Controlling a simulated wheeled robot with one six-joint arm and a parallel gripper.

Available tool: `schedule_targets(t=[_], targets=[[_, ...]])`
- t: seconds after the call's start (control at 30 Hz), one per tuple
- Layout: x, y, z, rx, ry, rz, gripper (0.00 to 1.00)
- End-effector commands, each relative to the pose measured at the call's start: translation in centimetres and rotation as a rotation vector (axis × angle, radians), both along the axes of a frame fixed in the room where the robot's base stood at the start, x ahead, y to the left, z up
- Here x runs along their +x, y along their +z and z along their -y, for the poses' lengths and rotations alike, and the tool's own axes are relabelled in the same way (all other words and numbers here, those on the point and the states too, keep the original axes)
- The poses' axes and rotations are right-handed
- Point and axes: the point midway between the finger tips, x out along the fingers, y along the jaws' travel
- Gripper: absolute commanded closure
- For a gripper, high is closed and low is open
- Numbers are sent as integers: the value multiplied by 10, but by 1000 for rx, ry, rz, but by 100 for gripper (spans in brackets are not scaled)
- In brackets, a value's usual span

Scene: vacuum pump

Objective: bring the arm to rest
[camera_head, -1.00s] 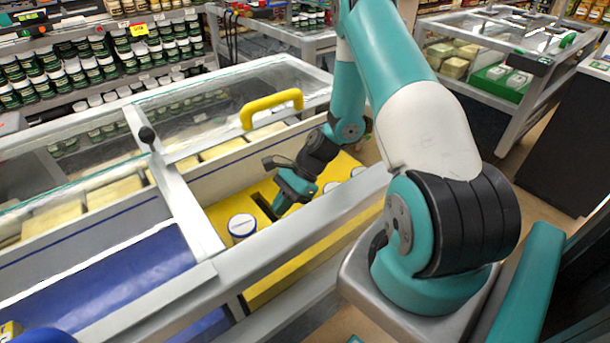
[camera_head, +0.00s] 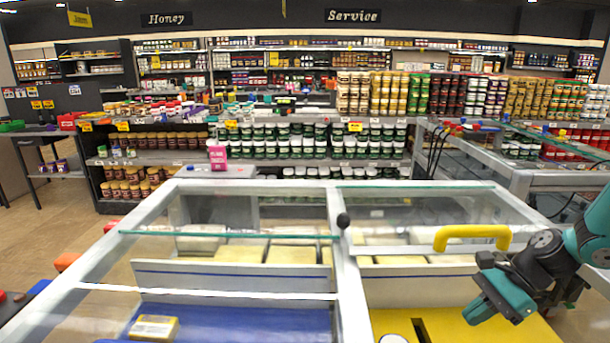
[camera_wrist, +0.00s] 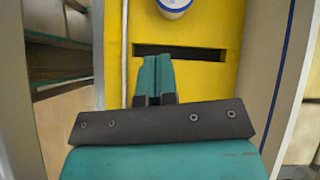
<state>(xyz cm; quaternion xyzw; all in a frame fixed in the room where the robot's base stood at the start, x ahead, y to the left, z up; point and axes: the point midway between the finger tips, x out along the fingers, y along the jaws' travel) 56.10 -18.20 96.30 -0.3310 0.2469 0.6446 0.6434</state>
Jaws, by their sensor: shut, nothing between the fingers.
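My gripper (camera_head: 478,312) is at the lower right of the head view, with teal fingers pointing down and left above a yellow panel (camera_head: 455,331). In the wrist view my gripper's fingers (camera_wrist: 156,62) lie side by side, shut and empty. Their tips show in front of the near edge of a dark slot (camera_wrist: 195,53) in the yellow panel (camera_wrist: 212,80). I cannot tell the height of the tips above the panel. Only the forearm and wrist of my arm show in the head view; the rest is out of frame.
A white-lidded jar (camera_wrist: 173,6) stands beyond the slot. A yellow handle (camera_head: 472,236) and the glass-topped case's grey frame (camera_head: 345,270) are close to my gripper. A blue bin floor (camera_head: 235,322) holds a small yellow pack (camera_head: 153,327). Stocked shelves (camera_head: 290,145) stand behind.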

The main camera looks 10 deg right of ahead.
Motion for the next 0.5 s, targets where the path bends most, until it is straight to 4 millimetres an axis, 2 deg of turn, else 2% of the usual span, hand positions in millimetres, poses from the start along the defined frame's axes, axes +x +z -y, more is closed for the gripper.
schedule_targets(t=[0.03,0.13,0.23,0.3,0.4,0.5], targets=[[3,22,-22,-41,124,69,100],[-2,64,-70,-119,417,232,100],[-21,103,-119,-181,728,406,100],[-42,126,-149,-214,943,529,100],[-78,154,-185,-246,1236,703,100],[-113,172,-207,-262,1480,853,100]])
